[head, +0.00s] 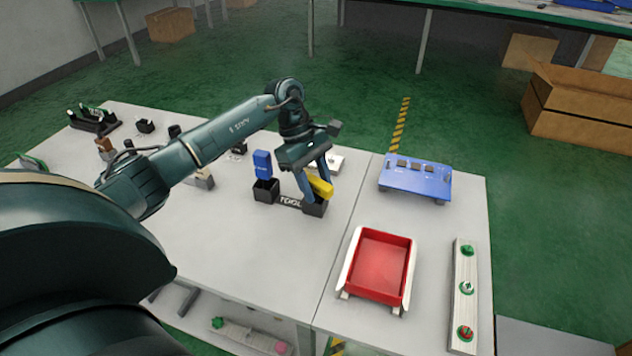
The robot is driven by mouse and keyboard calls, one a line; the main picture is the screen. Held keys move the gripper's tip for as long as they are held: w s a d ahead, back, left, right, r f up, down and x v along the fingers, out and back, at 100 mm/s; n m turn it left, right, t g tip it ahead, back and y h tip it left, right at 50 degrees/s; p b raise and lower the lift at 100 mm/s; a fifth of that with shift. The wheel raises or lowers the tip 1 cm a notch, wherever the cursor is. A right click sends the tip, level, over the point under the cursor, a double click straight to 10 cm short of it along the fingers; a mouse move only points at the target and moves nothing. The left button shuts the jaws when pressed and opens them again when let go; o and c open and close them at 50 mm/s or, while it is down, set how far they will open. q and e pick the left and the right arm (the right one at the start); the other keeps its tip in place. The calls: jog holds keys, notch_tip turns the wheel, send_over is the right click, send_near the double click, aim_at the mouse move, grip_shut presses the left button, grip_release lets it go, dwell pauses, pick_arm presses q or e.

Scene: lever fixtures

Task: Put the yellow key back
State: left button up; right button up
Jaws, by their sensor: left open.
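The yellow key (321,188) is a yellow block, tilted, at the right-hand end of the black holder marked TOOL (290,202). It is partly hidden by my left gripper (314,187), which is open with its fingers pointing down around or right beside the key. I cannot tell whether the key's lower end sits inside the right socket or only above it. A blue key (262,162) stands upright in the holder's left socket. My right gripper is not in view.
A blue stand (415,178) and a red tray (381,266) lie to the right on the grey table. A board with several knobs (464,300) is at the right edge. Small fixtures crowd the back left under my left arm. The table in front of the holder is clear.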

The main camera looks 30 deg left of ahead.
pick_arm(q)
jog(key=shift+r, duration=0.2)
jog(key=b+v, duration=0.1)
jog(key=v, duration=1.1)
